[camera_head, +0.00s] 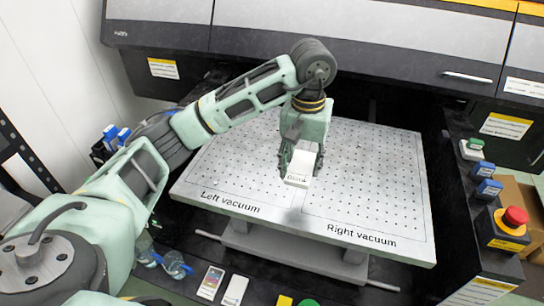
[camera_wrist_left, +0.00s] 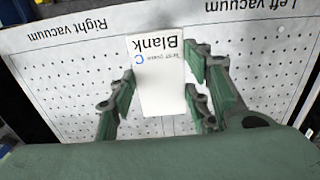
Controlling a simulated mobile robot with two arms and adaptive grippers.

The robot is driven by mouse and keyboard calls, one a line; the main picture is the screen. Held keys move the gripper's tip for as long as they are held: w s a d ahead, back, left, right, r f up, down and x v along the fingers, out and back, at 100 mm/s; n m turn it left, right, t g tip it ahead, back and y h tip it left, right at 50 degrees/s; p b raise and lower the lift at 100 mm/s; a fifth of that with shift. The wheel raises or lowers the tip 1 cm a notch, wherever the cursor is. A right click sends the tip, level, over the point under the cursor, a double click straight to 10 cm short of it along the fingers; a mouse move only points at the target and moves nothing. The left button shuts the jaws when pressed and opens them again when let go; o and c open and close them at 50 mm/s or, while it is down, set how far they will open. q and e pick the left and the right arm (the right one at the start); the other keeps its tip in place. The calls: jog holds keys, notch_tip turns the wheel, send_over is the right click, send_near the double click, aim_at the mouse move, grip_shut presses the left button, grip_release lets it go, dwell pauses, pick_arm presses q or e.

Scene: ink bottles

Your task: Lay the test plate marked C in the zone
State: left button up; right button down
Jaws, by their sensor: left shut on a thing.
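My left gripper (camera_head: 302,163) is shut on the white test plate (camera_head: 298,181), a flat card. In the left wrist view the plate (camera_wrist_left: 159,85) reads "Blank" with a small blue C, upside down, between the two green fingers (camera_wrist_left: 160,88). The plate is over the middle of the perforated white vacuum table (camera_head: 370,205), near the line dividing the zone marked "Left vacuum" (camera_head: 232,201) from the one marked "Right vacuum" (camera_head: 362,235). I cannot tell its exact height above the surface. My right gripper is not in view.
The printer body (camera_head: 340,40) rises behind the table. Several small items, including a white card (camera_head: 235,290), lie in front. Both vacuum zones look clear around the plate.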

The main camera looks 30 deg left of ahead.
pick_arm(q)
jog(key=p, duration=0.3)
send_over(261, 183)
notch_tip(261, 183, down, 7)
jog(key=shift+r, duration=0.15)
notch_tip(261, 183, down, 4)
jog(key=shift+r+p, duration=0.1)
jog(key=shift+p, duration=0.75)
jog(key=shift+f, duration=0.25)
jog(key=shift+f+b, duration=0.1)
jog(key=shift+b, duration=0.25)
jog(key=o, duration=1.2)
